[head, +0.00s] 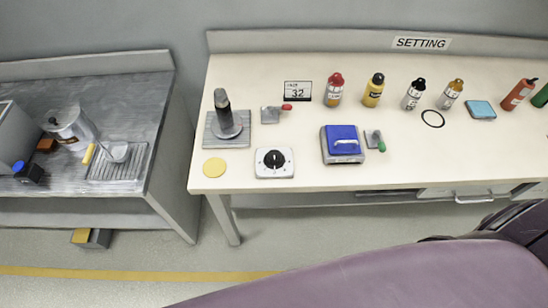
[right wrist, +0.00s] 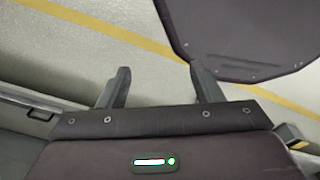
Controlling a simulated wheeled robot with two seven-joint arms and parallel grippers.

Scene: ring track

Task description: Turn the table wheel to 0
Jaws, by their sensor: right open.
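A black round knob with a white pointer mark sits on a white square base (head: 274,163) near the front edge of the cream table. It is the likeliest table wheel; its exact setting is too small to read. A small display card (head: 297,91) behind it reads 32. My right gripper (right wrist: 160,82) is open and empty in the right wrist view, over the floor and away from the knob. My left gripper is in neither view.
The cream table (head: 240,75) also holds a post on a grey plate (head: 227,140), a yellow disc (head: 214,167), a blue-topped box (head: 342,143), red- and green-handled levers, and several bottles. A grey bench (head: 130,85) stands left. Floor shows between.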

